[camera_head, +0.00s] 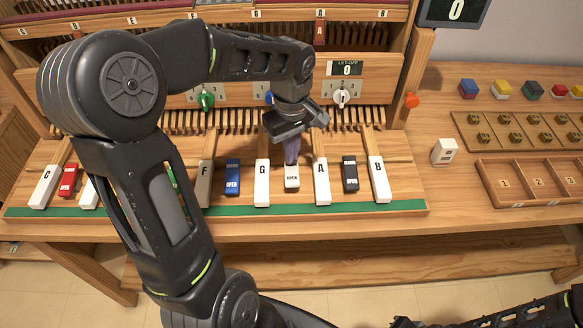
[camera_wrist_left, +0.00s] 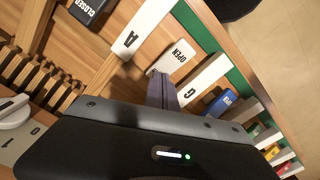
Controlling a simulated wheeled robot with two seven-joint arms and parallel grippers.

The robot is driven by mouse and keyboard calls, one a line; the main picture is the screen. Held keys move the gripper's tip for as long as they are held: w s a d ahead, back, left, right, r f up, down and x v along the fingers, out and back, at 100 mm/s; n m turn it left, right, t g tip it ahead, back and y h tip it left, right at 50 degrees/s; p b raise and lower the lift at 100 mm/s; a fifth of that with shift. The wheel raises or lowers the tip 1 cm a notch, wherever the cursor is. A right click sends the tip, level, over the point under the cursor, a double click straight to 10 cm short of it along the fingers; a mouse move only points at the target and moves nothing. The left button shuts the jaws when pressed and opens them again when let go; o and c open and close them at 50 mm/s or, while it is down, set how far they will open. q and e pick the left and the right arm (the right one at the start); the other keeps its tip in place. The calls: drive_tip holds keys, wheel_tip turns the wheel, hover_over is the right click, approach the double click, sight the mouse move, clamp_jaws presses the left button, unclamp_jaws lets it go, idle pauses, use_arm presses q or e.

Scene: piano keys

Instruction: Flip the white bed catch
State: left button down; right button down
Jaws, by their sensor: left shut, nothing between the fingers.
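The white bed catch (camera_head: 291,182), a small white block marked OPEN, sits between the G and A keys. It also shows in the left wrist view (camera_wrist_left: 180,54), with OPEN readable. My left gripper (camera_head: 291,160) points down at the catch's rear end, its fingers shut and empty. In the left wrist view the fingertips (camera_wrist_left: 160,82) are at or just behind the catch's near end. I cannot tell whether they touch it. My right arm shows only at the bottom right edge of the head view, and its gripper cannot be made out.
The G key (camera_head: 262,184) and A key (camera_head: 322,182) flank the catch closely. A blue catch (camera_head: 232,178) and a black catch (camera_head: 350,175) lie farther out. A white-pointer dial (camera_head: 341,97) is on the panel behind. A loose white block (camera_head: 444,151) and divided tray (camera_head: 490,188) are at right.

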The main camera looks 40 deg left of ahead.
sight(291, 166)
use_arm(q)
wheel_tip(291, 166, up, 5)
drive_tip(key=p, duration=0.3)
drive_tip(key=shift+r, duration=0.1)
idle(0.6)
